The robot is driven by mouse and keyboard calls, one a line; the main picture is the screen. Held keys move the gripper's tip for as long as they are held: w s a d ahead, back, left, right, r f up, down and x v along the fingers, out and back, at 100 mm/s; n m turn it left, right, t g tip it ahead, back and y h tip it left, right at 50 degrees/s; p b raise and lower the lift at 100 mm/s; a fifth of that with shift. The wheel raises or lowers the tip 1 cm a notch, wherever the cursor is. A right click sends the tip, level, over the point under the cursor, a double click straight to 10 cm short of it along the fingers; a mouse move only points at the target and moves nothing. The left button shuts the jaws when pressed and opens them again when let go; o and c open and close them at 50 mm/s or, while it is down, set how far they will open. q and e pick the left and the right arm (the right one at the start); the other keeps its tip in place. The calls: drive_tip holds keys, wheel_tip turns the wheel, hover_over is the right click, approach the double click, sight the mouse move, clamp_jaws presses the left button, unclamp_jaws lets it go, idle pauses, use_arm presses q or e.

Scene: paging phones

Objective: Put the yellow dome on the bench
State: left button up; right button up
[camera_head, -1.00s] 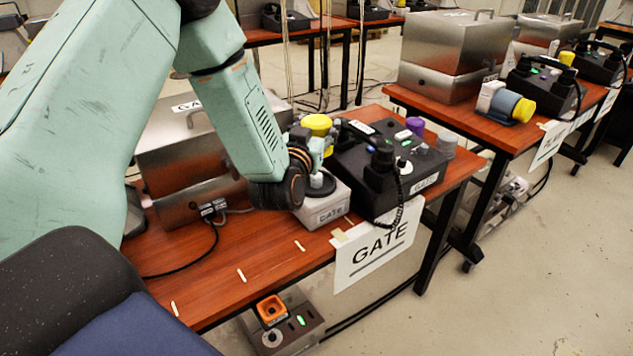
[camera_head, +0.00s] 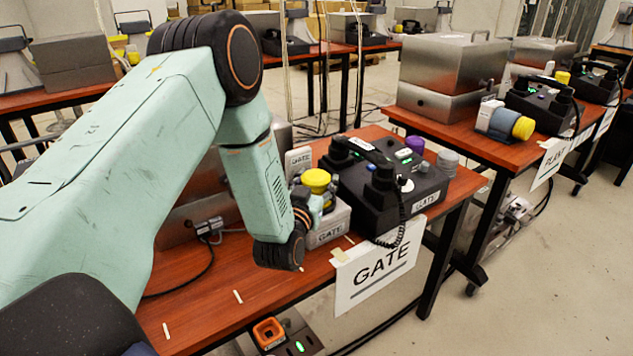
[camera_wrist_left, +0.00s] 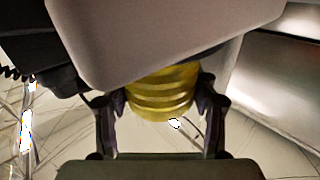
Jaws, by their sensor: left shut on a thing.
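The yellow dome (camera_head: 316,180) is in my left gripper (camera_head: 318,203), just above or against the small grey GATE box (camera_head: 328,228) on the red-brown bench (camera_head: 262,285). I cannot tell whether it touches the box. In the left wrist view the dome (camera_wrist_left: 160,95) shows as a ribbed yellow body between the two dark fingers of the left gripper (camera_wrist_left: 162,104), which is shut on it. A large grey block hides the upper part there. My right gripper is not in view.
A black GATE phone (camera_head: 375,190) stands right of the dome, with a purple knob (camera_head: 415,144) and a grey stack (camera_head: 447,161) behind it. A small GATE-labelled block (camera_head: 298,160) stands behind the dome. The bench's front left is mostly clear, with small pale strips.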

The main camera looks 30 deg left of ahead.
use_arm(q)
drive_tip(key=shift+f, duration=0.15)
drive_tip(key=o, duration=1.2)
drive_tip(key=shift+c, duration=0.2)
drive_tip(key=shift+f, duration=0.1)
